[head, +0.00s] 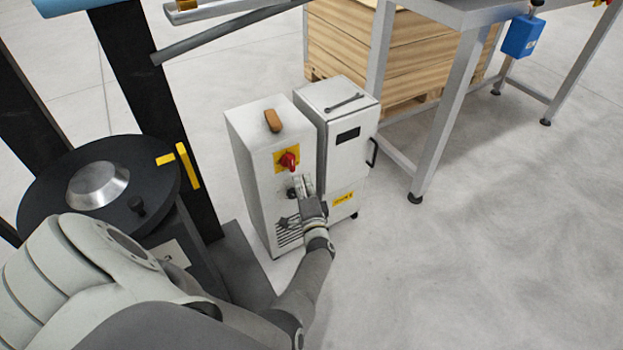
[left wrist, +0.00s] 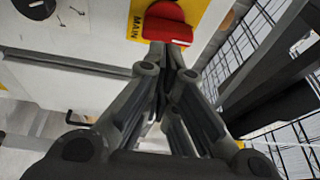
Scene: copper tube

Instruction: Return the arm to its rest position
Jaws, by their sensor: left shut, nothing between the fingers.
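My left arm reaches in from the lower left in the head view. My left gripper (head: 303,186) is shut and empty, in front of the white cabinet (head: 252,135), just below a red rotary switch (head: 288,160) on a yellow plate. In the left wrist view, the shut fingers of the gripper (left wrist: 170,55) point toward the red switch (left wrist: 168,22), whose plate reads "MAIN". The fingertips overlap the switch's lower edge there; I cannot tell whether they touch it. My right gripper is not in view.
A second white cabinet (head: 346,145) with a wrench (head: 345,102) on top stands close on the right. A black round turntable (head: 130,160) is at left. A metal-legged table (head: 450,120) and wooden crate (head: 340,45) stand behind. The floor (head: 500,250) at right is clear.

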